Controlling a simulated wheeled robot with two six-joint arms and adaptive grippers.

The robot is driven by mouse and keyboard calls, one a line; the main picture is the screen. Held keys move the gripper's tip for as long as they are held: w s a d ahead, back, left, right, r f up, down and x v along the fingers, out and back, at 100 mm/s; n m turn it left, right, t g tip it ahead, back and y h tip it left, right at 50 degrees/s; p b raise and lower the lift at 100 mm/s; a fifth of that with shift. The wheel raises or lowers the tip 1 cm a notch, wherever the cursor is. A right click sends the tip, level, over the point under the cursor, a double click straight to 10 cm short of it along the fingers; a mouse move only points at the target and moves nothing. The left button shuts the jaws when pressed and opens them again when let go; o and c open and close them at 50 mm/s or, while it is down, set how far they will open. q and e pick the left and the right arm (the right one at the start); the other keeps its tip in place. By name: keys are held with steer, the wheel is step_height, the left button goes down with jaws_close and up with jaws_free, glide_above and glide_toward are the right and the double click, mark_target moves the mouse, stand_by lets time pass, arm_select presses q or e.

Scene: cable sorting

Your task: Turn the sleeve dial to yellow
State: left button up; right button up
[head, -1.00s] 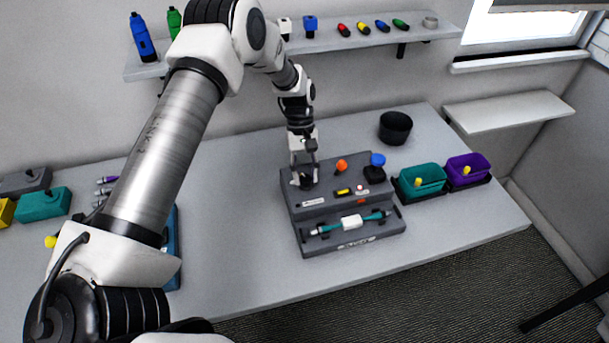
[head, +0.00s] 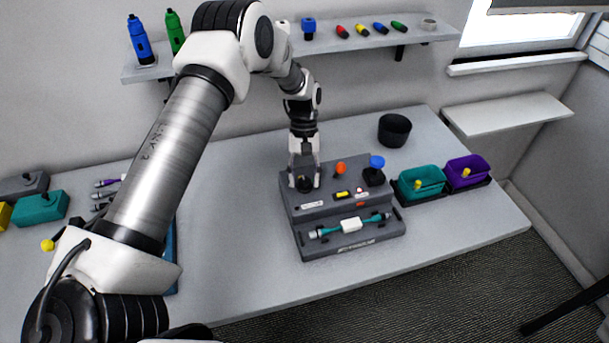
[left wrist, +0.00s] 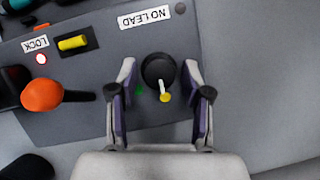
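The sleeve dial (left wrist: 158,69) is a round black knob on the grey console (head: 345,249). In the left wrist view its pale pointer lies toward a yellow dot (left wrist: 165,98); a green dot (left wrist: 139,90) sits beside it. My left gripper (left wrist: 161,100) is open, with one finger on each side of the knob and visible gaps between. In the head view the left gripper (head: 304,183) is over the console's back left corner, around the dial (head: 304,185). My right gripper is not in view.
The console also has an orange knob (left wrist: 42,94), a yellow block (left wrist: 72,43) and a teal cable with a white sleeve (head: 351,225) in front.

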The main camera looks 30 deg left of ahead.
arm_select(q)
steer(key=shift+w, duration=0.1)
steer(key=v, duration=1.2)
